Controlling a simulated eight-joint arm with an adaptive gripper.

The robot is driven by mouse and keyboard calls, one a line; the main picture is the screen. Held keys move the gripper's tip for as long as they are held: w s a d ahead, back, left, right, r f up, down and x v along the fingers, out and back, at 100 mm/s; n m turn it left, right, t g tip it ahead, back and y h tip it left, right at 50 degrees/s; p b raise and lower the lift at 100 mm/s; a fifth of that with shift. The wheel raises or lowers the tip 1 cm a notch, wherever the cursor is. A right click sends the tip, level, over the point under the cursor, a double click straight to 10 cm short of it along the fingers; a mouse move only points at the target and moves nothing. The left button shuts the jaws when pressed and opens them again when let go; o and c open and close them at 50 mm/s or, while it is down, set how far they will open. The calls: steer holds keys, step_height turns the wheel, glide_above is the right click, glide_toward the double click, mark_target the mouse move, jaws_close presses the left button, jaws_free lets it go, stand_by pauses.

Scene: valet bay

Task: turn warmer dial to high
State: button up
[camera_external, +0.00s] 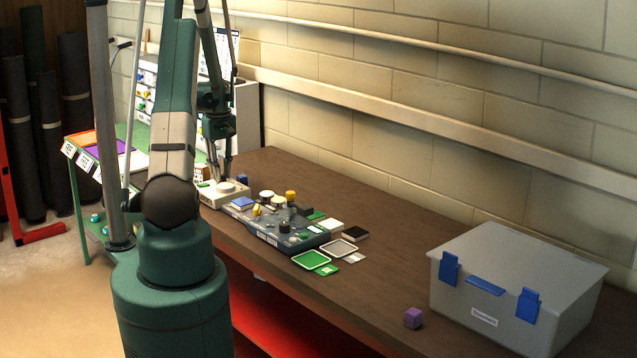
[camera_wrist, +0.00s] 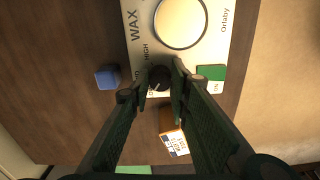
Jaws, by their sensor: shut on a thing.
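The white wax warmer (camera_wrist: 213,38) fills the top of the wrist view, with a large round lid (camera_wrist: 181,22) and the printed words WAX and HIGH. Its small black dial (camera_wrist: 159,77) sits at the near edge below the lid. My gripper (camera_wrist: 159,78) is shut on the dial, one finger on each side. A light mark shows on the dial, but its exact setting is hard to read; HIGH is printed just above it. In the external view the warmer (camera_external: 236,194) stands at the table's far left end, with my gripper over it; the dial is hidden there.
A blue cube (camera_wrist: 107,77) lies left of the warmer, and an orange and white box (camera_wrist: 172,121) lies near my fingers.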

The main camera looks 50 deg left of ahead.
steer(key=m+b, duration=0.4)
steer(key=m, duration=0.1)
steer(key=shift+f+m, duration=0.15)
steer(key=shift+m, duration=0.15)
steer(key=m+b, duration=0.2)
steer(key=m, duration=0.3)
steer(key=m+b, duration=0.2)
steer(key=m, duration=0.3)
steer(key=shift+m, duration=0.4)
steer(key=m+b, duration=0.1)
steer(key=m, duration=0.4)
steer(key=o, duration=0.9)
steer(key=shift+r, duration=0.2)
